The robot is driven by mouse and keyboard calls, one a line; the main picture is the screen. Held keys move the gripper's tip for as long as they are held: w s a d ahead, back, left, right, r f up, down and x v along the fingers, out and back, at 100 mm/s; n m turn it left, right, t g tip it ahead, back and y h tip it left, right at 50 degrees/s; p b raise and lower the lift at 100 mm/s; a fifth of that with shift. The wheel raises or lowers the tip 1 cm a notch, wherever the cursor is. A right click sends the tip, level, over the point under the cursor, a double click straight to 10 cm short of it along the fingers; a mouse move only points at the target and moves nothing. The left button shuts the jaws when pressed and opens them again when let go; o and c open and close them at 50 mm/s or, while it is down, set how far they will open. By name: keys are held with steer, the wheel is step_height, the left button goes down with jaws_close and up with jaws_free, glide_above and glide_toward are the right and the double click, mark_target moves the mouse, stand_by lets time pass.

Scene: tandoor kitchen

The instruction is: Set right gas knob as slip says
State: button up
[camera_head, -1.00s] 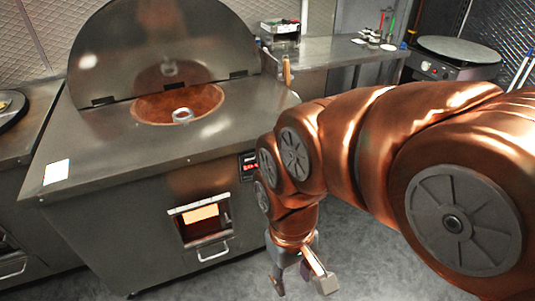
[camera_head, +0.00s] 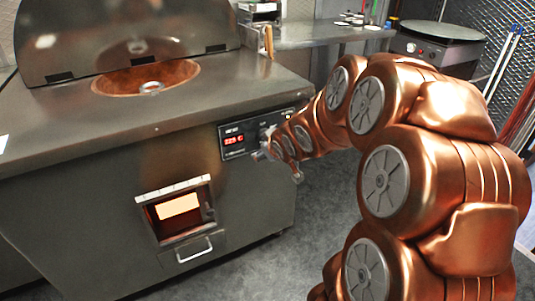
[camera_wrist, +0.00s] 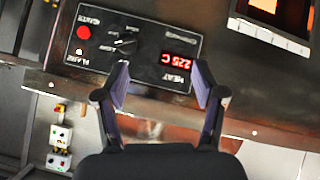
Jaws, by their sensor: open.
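The control panel (camera_head: 252,136) is on the tandoor's front at the upper right. In the wrist view the black panel (camera_wrist: 143,22) shows upside down, with a red display (camera_wrist: 180,62) reading 225 C. A dark knob (camera_wrist: 124,44) with a pale pointer line sits beside the display; its exact setting is too small to read. A white slip (camera_head: 3,144) lies on the tandoor top, cut by the left picture edge; its writing is not readable. My gripper (camera_head: 281,164) is open and empty, facing the panel. In the wrist view my gripper's fingertips (camera_wrist: 161,67) appear below the knob and display.
A red button (camera_wrist: 84,32) is beside the knob. The tandoor's glowing window (camera_head: 178,206) and drawer handle (camera_head: 195,250) are below left. A side counter (camera_head: 310,34) and round griddle (camera_head: 438,32) stand behind. Grey floor is free at the tandoor's right.

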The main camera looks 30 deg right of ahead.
steer(key=w+d+f+n+t+y+b, duration=0.2)
steer(key=w+d+f+t+b, duration=0.55)
steer(key=b, duration=0.55)
steer(key=shift+t, duration=0.35)
steer(key=shift+w+d+r+b, duration=0.15)
steer(key=shift+w+d+b, duration=0.1)
steer(key=shift+w, duration=0.8)
steer(key=shift+w+d+r+b, duration=0.1)
steer(key=shift+w+d+b, duration=0.1)
steer(key=shift+w, duration=0.85)
steer(key=shift+w+d+r+b, duration=0.15)
steer(key=shift+w+d, duration=0.1)
steer(key=shift+w, duration=0.8)
steer(key=shift+c, duration=0.2)
steer(key=c, duration=1.1)
steer(key=shift+o, duration=0.2)
